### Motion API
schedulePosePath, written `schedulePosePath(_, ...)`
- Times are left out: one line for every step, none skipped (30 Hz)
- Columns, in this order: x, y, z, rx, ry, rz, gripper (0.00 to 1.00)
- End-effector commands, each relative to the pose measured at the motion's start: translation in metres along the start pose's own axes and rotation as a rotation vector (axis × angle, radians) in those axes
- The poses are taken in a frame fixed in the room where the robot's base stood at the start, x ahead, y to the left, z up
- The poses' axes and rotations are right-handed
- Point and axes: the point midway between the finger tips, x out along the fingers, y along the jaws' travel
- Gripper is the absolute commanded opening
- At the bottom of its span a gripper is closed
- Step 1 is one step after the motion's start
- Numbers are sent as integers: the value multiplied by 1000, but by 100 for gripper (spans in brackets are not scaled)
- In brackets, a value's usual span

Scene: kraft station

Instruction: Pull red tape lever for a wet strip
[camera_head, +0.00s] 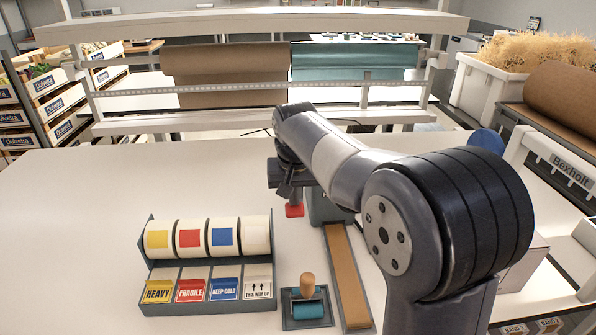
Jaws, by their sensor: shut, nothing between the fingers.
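The red lever (294,210) shows as a small red block just below my gripper, at the left side of the grey tape dispenser (326,209). My gripper (288,191) is shut, pointing down at the lever. I cannot tell whether it touches the lever. My arm hides much of the dispenser. A brown paper tape strip (348,275) lies in a narrow grey tray running from the dispenser toward the front of the table.
A label dispenser (208,308) with several rolls stands at the front left. A blue roller with a wooden handle (307,286) sits beside the strip. Paper rolls (228,62) hang on the rack behind. The white table (90,210) is clear at left.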

Motion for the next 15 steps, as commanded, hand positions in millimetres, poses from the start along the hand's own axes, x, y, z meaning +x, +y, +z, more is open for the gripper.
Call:
schedulePosePath(0, 0, 0, 0, -2, 0, 0)
schedulePosePath(0, 0, 0, 0, -2, 0, 0)
schedulePosePath(0, 0, 0, 0, -1, 0, 0)
schedulePosePath(-1, 0, 0, 0, -1, 0, 0)
schedulePosePath(-2, 0, 0, 0, -1, 0, 0)
schedulePosePath(-4, 0, -1, 0, -1, 0, 0)
schedulePosePath(-6, 0, -1, 0, -1, 0, 0)
schedulePosePath(-9, 0, -2, 0, -1, 0, 0)
schedulePosePath(-13, 0, -3, 0, -1, 0, 0)
schedulePosePath(-16, 0, -4, 0, 0, 0, 0)
schedulePosePath(-19, 0, -5, 0, 0, 0, 0)
schedulePosePath(-23, 0, -6, 0, 0, 0, 0)
schedulePosePath(-26, 0, -7, 0, 0, 0, 0)
schedulePosePath(-29, 0, -8, 0, 0, 0, 0)
schedulePosePath(-33, 0, -8, 0, 0, 0, 0)
